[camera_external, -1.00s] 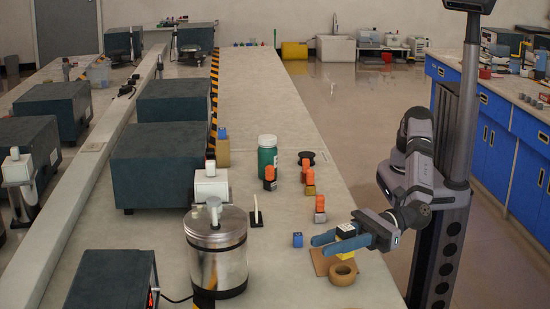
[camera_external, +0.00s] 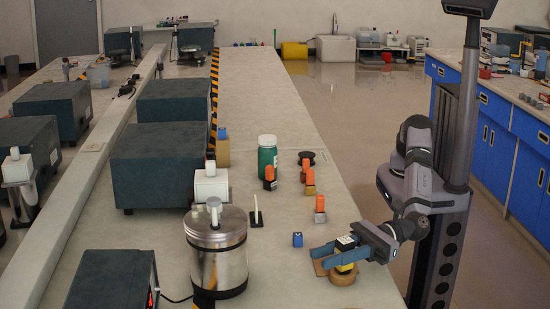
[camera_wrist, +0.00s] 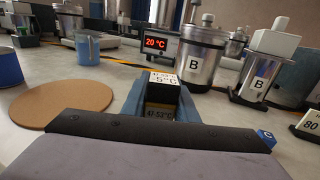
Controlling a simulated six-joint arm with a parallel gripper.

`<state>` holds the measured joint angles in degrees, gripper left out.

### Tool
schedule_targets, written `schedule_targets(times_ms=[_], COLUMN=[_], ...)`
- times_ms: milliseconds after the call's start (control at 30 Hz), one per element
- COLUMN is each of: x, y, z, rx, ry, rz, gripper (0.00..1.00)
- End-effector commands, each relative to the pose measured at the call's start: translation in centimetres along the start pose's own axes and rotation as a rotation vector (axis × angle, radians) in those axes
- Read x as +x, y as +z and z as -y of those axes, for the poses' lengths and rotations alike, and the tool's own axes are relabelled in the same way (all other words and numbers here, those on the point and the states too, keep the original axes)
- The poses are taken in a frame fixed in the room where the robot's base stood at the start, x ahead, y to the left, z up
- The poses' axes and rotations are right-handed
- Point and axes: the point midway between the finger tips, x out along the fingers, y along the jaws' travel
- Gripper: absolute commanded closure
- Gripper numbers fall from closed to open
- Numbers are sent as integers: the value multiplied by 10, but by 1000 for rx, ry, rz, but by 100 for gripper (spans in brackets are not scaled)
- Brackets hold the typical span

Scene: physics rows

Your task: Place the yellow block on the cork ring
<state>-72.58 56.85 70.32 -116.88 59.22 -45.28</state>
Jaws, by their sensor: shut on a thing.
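The yellow block (camera_external: 345,267), with a dark top and a white label, is between the blue fingers of my gripper (camera_external: 335,254). The gripper is shut on it. In the wrist view the block (camera_wrist: 162,90) shows its labelled top and dark side between the fingers (camera_wrist: 160,105). The cork ring (camera_external: 342,280) lies on the bench directly below the block in the external view. The block hides part of the ring, and I cannot tell whether they touch.
A blue cube (camera_external: 297,240) stands just left of the fingers.

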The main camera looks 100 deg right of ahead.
Motion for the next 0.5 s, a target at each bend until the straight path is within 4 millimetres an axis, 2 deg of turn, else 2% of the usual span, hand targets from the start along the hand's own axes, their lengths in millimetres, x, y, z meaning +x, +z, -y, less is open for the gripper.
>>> schedule_targets(times_ms=[100,133,200,500], x=[0,0,0,0], y=[1,0,0,1], z=[0,0,0,0], rx=[1,0,0,0], ry=[0,0,0,0], rz=[1,0,0,0], gripper=[97,66,55,55])
